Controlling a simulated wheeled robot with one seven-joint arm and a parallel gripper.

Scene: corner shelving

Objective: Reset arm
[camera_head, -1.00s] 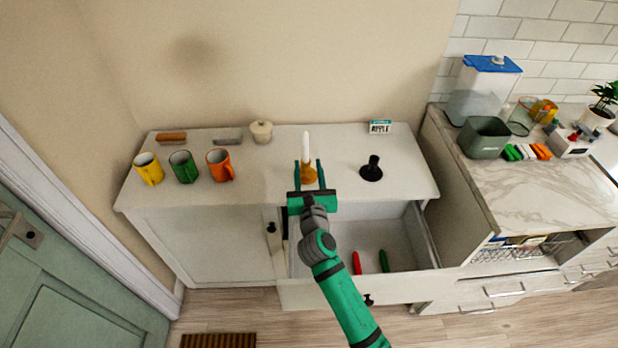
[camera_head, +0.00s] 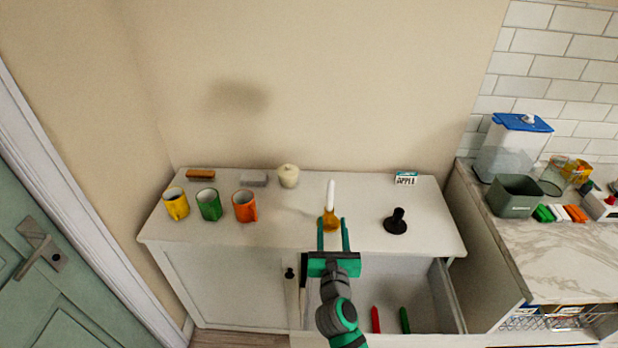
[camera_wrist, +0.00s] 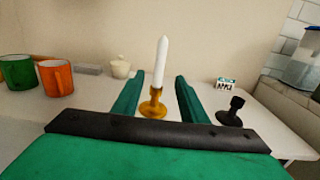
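My gripper (camera_head: 333,236) is open and empty. Its two green fingers point at the cabinet top near its front edge. A white candle (camera_head: 331,193) stands upright in a brass candle holder (camera_head: 328,222) just beyond the fingertips. In the wrist view the candle (camera_wrist: 161,62) and holder (camera_wrist: 153,104) show between the two fingers (camera_wrist: 158,98), apparently not touched. My arm reaches over the open drawer (camera_head: 448,296) from the front.
Yellow, green and orange mugs (camera_head: 244,206) stand at the left of the cabinet top (camera_head: 290,235). A lidded jar (camera_head: 288,176) is behind. A black holder (camera_head: 397,221) stands at right. Red (camera_head: 375,319) and green (camera_head: 404,320) candles lie in the drawer.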

